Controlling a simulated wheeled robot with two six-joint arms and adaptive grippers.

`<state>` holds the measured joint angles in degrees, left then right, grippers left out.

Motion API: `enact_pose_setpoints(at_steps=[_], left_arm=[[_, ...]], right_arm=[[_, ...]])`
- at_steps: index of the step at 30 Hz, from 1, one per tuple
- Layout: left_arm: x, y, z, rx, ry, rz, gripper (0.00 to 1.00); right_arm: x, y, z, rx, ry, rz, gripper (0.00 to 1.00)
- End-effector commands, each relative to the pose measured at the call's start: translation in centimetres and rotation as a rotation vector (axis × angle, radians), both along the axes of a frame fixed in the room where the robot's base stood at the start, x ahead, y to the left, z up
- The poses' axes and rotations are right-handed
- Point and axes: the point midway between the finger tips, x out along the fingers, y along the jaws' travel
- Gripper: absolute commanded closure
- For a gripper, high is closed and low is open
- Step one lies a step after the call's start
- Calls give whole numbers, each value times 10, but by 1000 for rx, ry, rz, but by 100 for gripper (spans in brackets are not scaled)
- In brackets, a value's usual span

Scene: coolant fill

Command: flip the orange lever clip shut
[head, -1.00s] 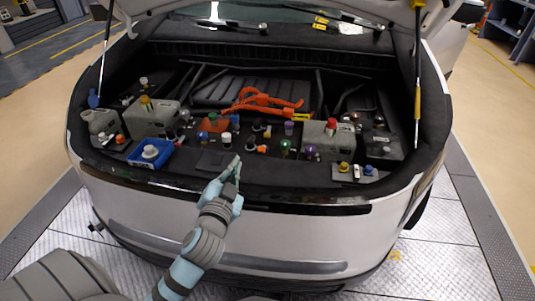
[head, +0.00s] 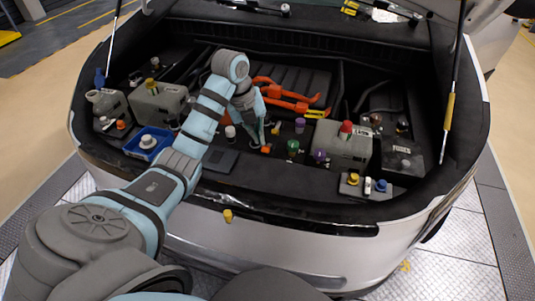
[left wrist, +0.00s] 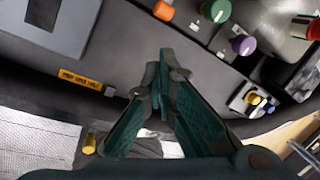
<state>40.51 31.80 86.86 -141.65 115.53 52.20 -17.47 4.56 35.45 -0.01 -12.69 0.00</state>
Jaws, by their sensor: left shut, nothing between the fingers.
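My left arm reaches over the car's front edge into the open front bay, and my left gripper (head: 261,141) points down among the small caps. In the left wrist view the left gripper (left wrist: 160,75) is shut and empty, its fingertips close together. A small orange part (head: 267,149) is beside the fingertips in the head view; an orange round part (left wrist: 163,10) shows at the top of the wrist view, apart from the fingers. I cannot tell whether either is the lever clip, or how a lever stands. My arm hides part of the bay. The right gripper is out of view.
Thick orange cables (head: 285,95) lie behind the gripper. A blue tray (head: 135,149) is to the left. A grey box with a red cap (head: 346,128) and green and purple caps are to the right. A yellow piece (head: 228,216) is at the car's front edge.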

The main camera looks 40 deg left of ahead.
Motion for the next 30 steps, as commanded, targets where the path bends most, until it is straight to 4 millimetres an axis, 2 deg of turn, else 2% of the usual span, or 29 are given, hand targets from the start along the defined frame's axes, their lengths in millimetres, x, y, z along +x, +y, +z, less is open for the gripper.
enact_pose_setpoints(at_steps=[3, 7, 13, 19, 24, 30], left_arm=[[3, -1, -4, -3, 3, -1, 100], [7, -2, -19, -4, 5, 1, 100], [14, -7, -57, -5, 5, 0, 100], [21, -10, -89, -4, 3, 1, 100], [24, -11, -99, -2, 2, 0, 100], [24, -11, -99, -2, 2, 0, 100]], right_arm=[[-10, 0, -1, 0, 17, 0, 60], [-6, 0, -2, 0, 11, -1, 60], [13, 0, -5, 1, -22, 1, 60], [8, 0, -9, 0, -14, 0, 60], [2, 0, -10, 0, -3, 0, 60], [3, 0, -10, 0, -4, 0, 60]])
